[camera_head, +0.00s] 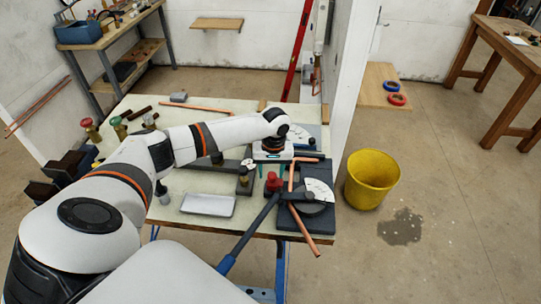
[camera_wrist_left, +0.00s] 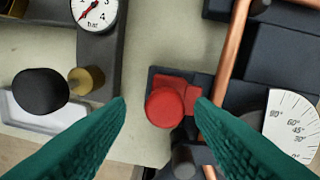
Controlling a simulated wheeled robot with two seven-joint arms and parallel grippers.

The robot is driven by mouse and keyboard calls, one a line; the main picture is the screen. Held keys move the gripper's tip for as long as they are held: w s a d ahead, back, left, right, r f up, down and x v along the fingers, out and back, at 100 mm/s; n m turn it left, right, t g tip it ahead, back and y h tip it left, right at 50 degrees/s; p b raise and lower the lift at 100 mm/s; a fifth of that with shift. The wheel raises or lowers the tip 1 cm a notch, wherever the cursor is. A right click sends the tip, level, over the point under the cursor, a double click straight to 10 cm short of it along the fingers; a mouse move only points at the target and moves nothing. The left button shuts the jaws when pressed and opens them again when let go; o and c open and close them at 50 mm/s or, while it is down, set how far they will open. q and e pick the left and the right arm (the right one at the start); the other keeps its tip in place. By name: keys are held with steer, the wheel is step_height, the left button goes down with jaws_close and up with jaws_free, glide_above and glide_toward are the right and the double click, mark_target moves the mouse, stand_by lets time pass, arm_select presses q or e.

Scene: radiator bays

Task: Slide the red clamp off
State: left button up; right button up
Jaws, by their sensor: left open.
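The red clamp (camera_head: 272,182) sits at the left edge of the dark pipe bender (camera_head: 294,217) on the workbench. In the left wrist view the clamp (camera_wrist_left: 166,106) shows a round red knob on a squarish red body. My left gripper (camera_head: 272,167) is open above the clamp, with teal fingers pointing down. In the left wrist view the fingertips (camera_wrist_left: 160,103) lie either side of the knob, the right one closer. Nothing is held. Whether a finger touches the clamp I cannot tell. A copper pipe (camera_wrist_left: 231,72) runs through the bender, right of the clamp. My right gripper is not in view.
A pressure gauge block (camera_wrist_left: 98,50) with a black knob (camera_wrist_left: 41,92) stands left of the clamp. A metal tray (camera_head: 208,205) lies near the bench's front edge. The bender's blue-ended handle (camera_head: 226,264) juts past that edge. A yellow bucket (camera_head: 371,179) stands on the floor.

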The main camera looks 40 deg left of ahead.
mark_target(272, 175)
arm_select(q)
step_height(272, 175, up, 11)
steer(key=b, duration=0.1)
steer(key=shift+b, duration=0.4)
steer(key=shift+d, duration=0.15)
